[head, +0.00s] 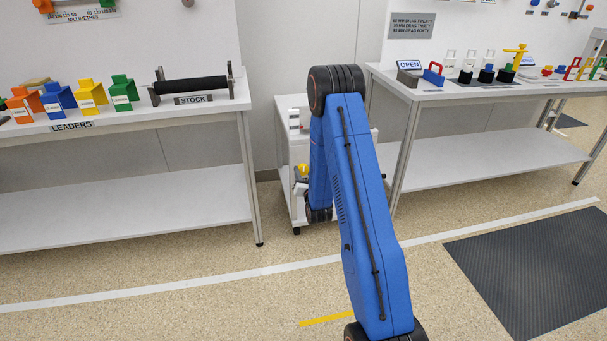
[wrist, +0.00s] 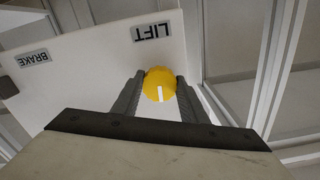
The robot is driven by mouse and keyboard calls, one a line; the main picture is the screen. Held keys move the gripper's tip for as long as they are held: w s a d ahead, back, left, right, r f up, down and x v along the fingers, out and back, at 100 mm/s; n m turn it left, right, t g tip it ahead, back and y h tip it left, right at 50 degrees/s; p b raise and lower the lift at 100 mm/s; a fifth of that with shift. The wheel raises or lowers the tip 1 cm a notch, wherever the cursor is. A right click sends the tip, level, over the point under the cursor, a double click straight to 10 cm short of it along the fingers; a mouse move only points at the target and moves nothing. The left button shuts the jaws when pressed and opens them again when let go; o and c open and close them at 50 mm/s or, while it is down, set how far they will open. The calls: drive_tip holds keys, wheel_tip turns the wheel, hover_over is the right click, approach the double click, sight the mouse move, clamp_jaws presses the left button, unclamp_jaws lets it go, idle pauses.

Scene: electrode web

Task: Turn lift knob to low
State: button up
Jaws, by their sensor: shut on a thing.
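The lift knob (wrist: 160,84) is round and yellow with a white pointer mark. In the wrist view it sits on a white panel (wrist: 90,70), below a grey label reading LIFT (wrist: 152,31), which appears upside down. My gripper (wrist: 160,88) has one finger on each side of the knob and is shut on it. The white mark lies at the knob's lower middle in this view.
A BRAKE label (wrist: 35,58) is on the same panel. A left table (head: 120,122) holds coloured leader blocks and a black stock roller (head: 190,85). A right table (head: 480,92) holds several small tools. The floor in front is mostly clear, with a dark mat (head: 540,265) at right.

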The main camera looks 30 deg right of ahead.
drive_tip(key=shift+n, duration=0.4)
drive_tip(key=o, duration=1)
drive_tip(key=shift+o, duration=0.2)
drive_tip(key=shift+s, duration=0.1)
